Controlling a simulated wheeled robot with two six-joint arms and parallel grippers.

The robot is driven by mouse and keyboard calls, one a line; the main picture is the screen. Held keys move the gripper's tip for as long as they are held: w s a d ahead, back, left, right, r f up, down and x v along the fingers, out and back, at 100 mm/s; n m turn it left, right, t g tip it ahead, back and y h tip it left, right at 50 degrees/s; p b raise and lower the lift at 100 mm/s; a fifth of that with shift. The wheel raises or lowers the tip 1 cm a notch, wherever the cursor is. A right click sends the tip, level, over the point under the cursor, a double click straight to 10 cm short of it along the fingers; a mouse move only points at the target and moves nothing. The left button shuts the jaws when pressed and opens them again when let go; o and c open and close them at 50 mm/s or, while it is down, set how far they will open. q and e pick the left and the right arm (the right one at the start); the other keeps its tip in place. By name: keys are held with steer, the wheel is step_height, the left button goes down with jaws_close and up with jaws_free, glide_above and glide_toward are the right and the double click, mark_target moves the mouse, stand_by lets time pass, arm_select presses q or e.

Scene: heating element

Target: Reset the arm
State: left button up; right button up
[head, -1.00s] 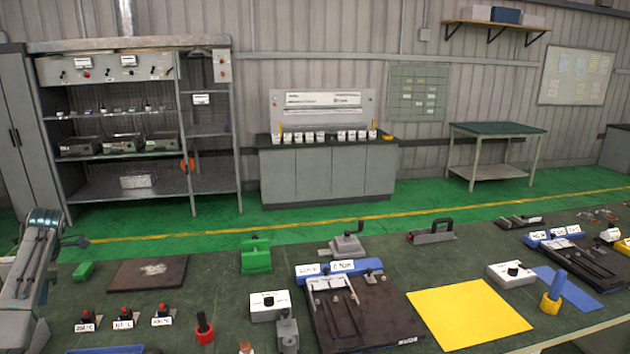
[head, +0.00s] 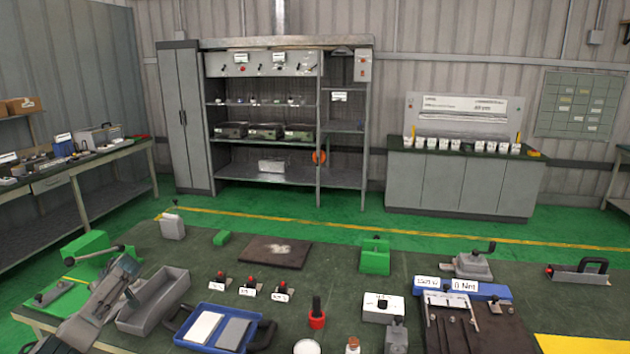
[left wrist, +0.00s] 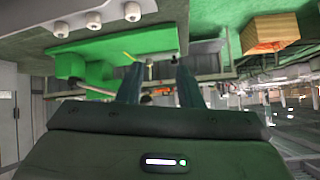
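My left arm (head: 100,300) comes in at the lower left of the head view, tilted, over the near left end of the workbench. Its gripper cannot be made out clearly in the head view. In the left wrist view the two dark fingers of my left gripper (left wrist: 159,78) stand apart with nothing held between them. Green and grey bench parts (left wrist: 118,45) show beyond the fingertips, tilted in that view. My right arm and gripper are not in view.
Near the arm are a green fixture with a lever (head: 90,250), a grey bin (head: 155,305) and a blue tray (head: 216,308). A dark plate (head: 275,252) and a clamp fixture (head: 470,310) lie farther right. A side bench (head: 80,170) stands at the left.

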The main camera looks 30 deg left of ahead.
arm_select(q)
steer(key=s+a+f+m+t, duration=0.1)
steer(key=s+f+m+t, duration=0.1)
steer(key=s+f+m, duration=1)
steer(key=s+a+f+m+t, duration=0.1)
steer(key=s+f+m+t, duration=0.2)
steer(key=s+f+m, duration=0.85)
steer(key=s+d+f+n+g+h, duration=0.1)
steer(key=s+d+f, duration=0.2)
steer(key=d+f, duration=0.55)
steer(key=s+d+f+n+h, duration=0.2)
steer(key=s+d+f, duration=0.3)
steer(key=d, duration=0.7)
steer(key=s+d+f+n+g+h, duration=0.1)
steer(key=s+d+f, duration=0.1)
steer(key=d+f, duration=0.75)
steer(key=s+d+f+n+h, duration=0.15)
steer(key=d+f, duration=0.35)
steer(key=d, duration=1.3)
steer(key=s+d+f+h, duration=0.1)
steer(key=d+f+h, duration=0.25)
steer(key=d, duration=1.35)
step_height(320, 180, down, 9)
steer(key=b, duration=0.9)
steer(key=shift+d+f, duration=0.2)
steer(key=shift+d, duration=0.05)
